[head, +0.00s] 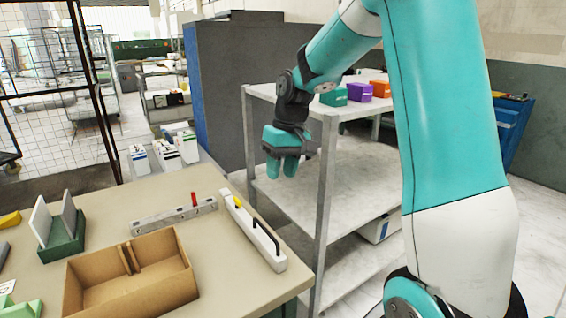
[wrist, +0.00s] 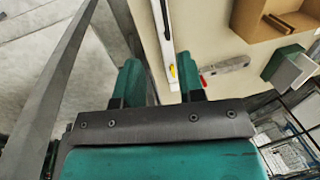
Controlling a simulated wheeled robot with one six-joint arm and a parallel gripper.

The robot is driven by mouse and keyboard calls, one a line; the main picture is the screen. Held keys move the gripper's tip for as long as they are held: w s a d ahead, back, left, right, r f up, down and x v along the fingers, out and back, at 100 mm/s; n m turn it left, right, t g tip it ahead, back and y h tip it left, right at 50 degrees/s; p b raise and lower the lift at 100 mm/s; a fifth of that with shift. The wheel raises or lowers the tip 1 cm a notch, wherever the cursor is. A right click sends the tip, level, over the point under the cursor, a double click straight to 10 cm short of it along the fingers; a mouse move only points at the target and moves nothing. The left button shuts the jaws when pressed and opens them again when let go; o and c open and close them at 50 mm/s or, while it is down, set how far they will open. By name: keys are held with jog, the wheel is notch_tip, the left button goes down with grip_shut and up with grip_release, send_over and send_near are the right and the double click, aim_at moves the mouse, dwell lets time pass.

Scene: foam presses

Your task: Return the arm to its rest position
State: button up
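My arm's teal and white links fill the right of the head view. My gripper (head: 282,165) hangs from the arm over the gap between the table (head: 215,277) and the metal shelf rack (head: 325,200), with its fingers pointing down. In the wrist view my gripper (wrist: 160,80) shows two teal fingers well apart with nothing between them. It touches nothing that I can see.
A cardboard box (head: 180,292), a grey bar with a red part (head: 172,214), a white bar with a black handle (head: 254,232) and a green holder (head: 64,246) sit on the table. Green (head: 334,97), purple (head: 360,92) and orange (head: 380,89) boxes stand on the rack's top.

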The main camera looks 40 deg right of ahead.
jog(key=shift+d+r, duration=0.2)
jog(key=shift+r, duration=0.8)
